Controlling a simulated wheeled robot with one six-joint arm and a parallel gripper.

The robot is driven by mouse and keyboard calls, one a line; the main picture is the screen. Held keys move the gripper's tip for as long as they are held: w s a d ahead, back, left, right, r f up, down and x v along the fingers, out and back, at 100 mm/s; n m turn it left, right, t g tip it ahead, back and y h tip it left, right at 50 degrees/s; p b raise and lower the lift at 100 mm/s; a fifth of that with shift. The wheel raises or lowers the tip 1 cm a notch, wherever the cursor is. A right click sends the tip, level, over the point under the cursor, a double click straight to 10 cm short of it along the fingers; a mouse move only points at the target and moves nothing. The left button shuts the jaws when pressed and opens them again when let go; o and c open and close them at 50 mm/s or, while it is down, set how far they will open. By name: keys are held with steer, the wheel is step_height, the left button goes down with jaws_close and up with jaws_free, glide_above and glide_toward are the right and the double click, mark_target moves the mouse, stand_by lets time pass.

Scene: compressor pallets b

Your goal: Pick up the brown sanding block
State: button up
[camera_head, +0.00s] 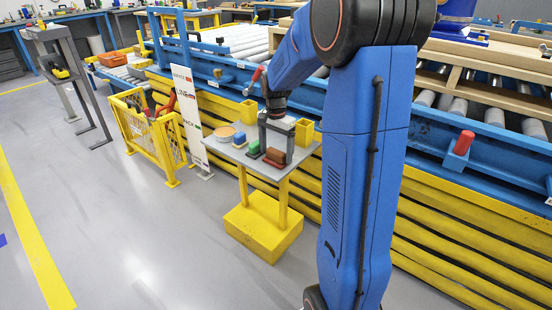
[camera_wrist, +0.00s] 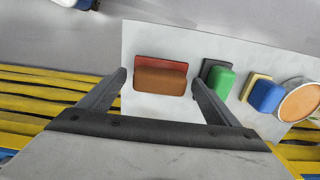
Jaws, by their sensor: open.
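The brown sanding block (camera_wrist: 160,80) lies on a small grey table (camera_wrist: 150,107), with a reddish strip along its far edge in the wrist view. In that view it sits between the two fingers of my gripper (camera_wrist: 158,78), which are spread open with a gap on each side. In the head view my gripper (camera_head: 277,143) is above the right part of the table, over the brown block (camera_head: 275,157). I cannot tell the height of the fingertips above the tabletop. My gripper holds nothing.
A green block (camera_wrist: 221,81), a blue block (camera_wrist: 266,95) and a round tan disc (camera_wrist: 299,102) stand in a row to the right in the wrist view. The green block is close to one finger. Yellow holders (camera_head: 304,132) stand at the table's back, before the blue conveyor.

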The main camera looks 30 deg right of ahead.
mark_target(276, 151)
steer(key=shift+f, duration=0.4)
steer(key=c, duration=1.1)
step_height(276, 151, up, 10)
steer(key=shift+r, duration=0.1)
